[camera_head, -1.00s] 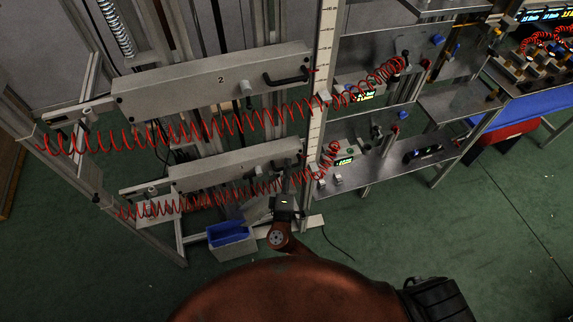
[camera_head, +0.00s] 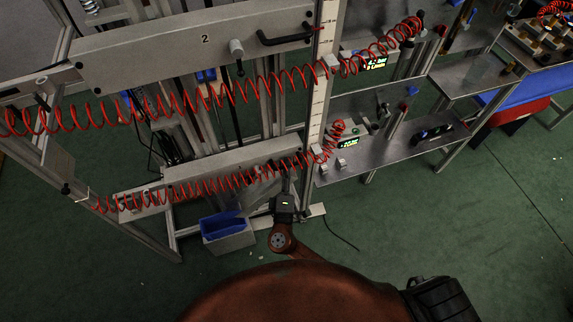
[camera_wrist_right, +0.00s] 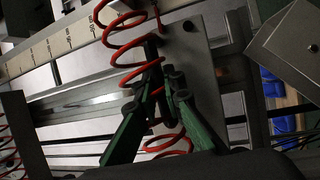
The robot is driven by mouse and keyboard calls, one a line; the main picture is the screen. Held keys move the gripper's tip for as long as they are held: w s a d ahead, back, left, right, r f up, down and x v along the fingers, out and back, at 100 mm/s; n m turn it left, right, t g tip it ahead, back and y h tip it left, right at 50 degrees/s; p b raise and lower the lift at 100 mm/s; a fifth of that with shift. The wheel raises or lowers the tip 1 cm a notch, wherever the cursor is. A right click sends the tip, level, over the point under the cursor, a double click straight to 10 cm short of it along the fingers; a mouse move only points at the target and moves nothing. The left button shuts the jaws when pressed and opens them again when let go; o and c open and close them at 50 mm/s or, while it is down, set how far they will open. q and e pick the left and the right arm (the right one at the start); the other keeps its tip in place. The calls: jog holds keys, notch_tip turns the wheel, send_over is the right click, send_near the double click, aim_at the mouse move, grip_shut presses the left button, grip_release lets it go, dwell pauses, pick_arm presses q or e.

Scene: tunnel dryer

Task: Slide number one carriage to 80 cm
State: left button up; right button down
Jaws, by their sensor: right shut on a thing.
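The number one carriage (camera_head: 225,161) is the lower long grey box on the upright frame, partly covered by a red coiled hose; its number cannot be read now. My right gripper (camera_head: 288,190) is at its right end, near the scale post (camera_head: 322,85). In the right wrist view my green fingers (camera_wrist_right: 158,92) are shut on a dark bar, apparently the carriage's handle, in front of a grey plate with the red coil around it. My left gripper is not in view.
The number two carriage (camera_head: 190,45), with a black handle (camera_head: 285,37), hangs above. A grey bin with a blue liner (camera_head: 222,225) stands on the floor below. Metal shelves (camera_head: 390,150) with fittings and a lit display stand close to the right. Green floor is open at lower right.

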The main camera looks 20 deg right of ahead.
jog(key=shift+s+f, duration=0.15)
jog(key=shift+f, duration=0.4)
jog(key=c, duration=2.3)
grip_release()
jog(key=shift+o, duration=1.4)
jog(key=shift+r, duration=0.2)
jog(key=v, duration=1.2)
